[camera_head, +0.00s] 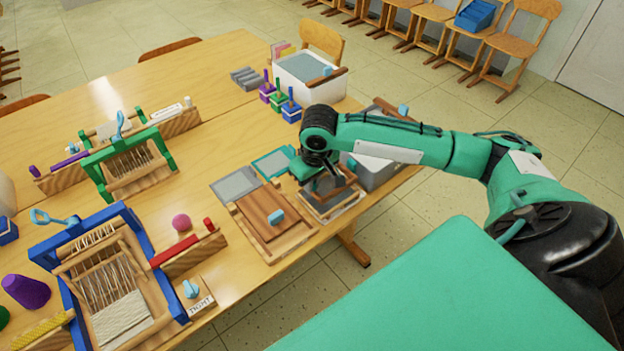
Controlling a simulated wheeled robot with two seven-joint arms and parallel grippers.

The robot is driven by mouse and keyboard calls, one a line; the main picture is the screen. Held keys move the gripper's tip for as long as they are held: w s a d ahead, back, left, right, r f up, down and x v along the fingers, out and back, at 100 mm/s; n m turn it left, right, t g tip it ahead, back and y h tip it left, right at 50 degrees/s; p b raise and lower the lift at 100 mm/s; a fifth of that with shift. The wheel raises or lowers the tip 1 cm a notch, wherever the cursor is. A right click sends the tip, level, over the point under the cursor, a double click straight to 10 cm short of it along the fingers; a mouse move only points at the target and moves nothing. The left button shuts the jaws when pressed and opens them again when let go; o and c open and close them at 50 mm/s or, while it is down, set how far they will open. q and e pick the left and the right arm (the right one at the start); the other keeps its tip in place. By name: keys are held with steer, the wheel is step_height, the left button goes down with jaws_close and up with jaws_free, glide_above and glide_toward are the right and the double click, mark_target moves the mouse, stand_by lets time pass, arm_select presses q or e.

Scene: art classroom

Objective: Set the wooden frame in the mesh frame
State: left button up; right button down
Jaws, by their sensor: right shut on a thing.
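My right gripper (322,183) reaches in from the right and points down at the table's right part. It is shut on the wooden frame (349,184), a brown rectangular frame partly hidden by the gripper. The mesh frame (345,208), with a pale wooden rim and greyish inside, lies directly below it. The two overlap in the view, and I cannot tell whether they touch or a small gap is left. My left gripper is not in view.
A wooden board with a blue knob (262,212) lies just left of the frames. A grey panel (234,184) and a teal-edged panel (274,162) lie behind it. A grey tub (375,172) stands close on the right. Looms stand farther left.

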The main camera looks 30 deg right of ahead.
steer(key=shift+p, duration=0.75)
stand_by(0.8)
steer(key=shift+f+p, duration=0.35)
steer(key=shift+f, duration=0.35)
stand_by(0.4)
steer(key=shift+p, duration=0.75)
stand_by(0.6)
steer(key=shift+f, duration=0.15)
stand_by(0.5)
steer(key=shift+f, duration=0.65)
steer(key=shift+p, duration=0.85)
stand_by(0.3)
steer(key=shift+f+p, duration=0.3)
steer(key=shift+f, duration=0.3)
stand_by(1.0)
